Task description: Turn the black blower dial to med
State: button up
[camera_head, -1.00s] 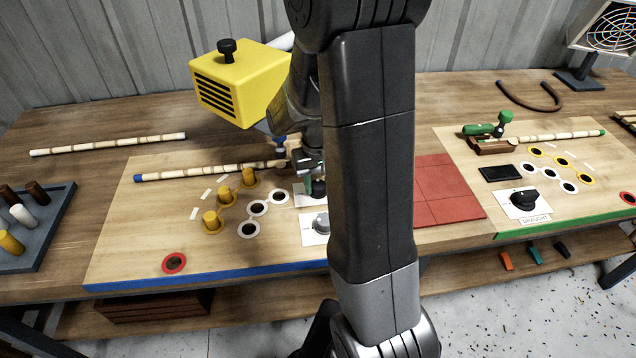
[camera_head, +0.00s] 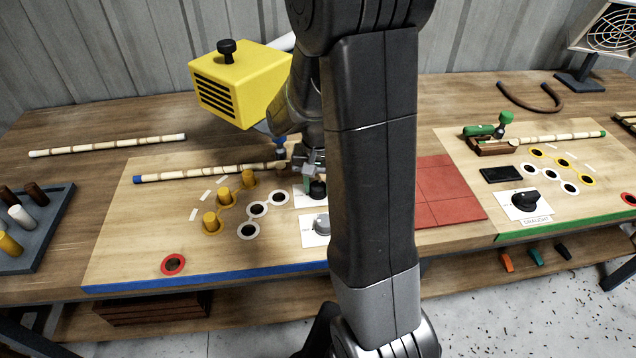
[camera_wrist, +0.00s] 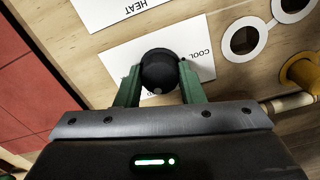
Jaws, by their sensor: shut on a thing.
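The black blower dial (camera_head: 318,190) sits on a white plate on the blue-edged board. It also shows in the wrist view (camera_wrist: 159,68), where its plate (camera_wrist: 118,62) reads COOL near one corner; other lettering is mostly hidden by my fingers. My gripper (camera_wrist: 160,78) has its two green fingers closed on opposite sides of the dial. In the head view my gripper (camera_head: 309,178) is over the dial, partly hidden by my arm. The dial's pointer mark and the med label cannot be made out.
A grey dial (camera_head: 321,224) is on a neighbouring plate, whose HEAT label (camera_wrist: 140,5) shows in the wrist view. A yellow blower box (camera_head: 240,85) stands behind. A red tiled pad (camera_head: 448,190) is right.

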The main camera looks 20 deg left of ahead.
aim_at(318, 185)
jog(key=o, duration=1)
jog(key=shift+r, duration=0.1)
notch_tip(318, 185, up, 14)
jog(key=shift+f, duration=0.3)
notch_tip(318, 185, down, 14)
jog(key=shift+r, duration=0.15)
dwell(0.4)
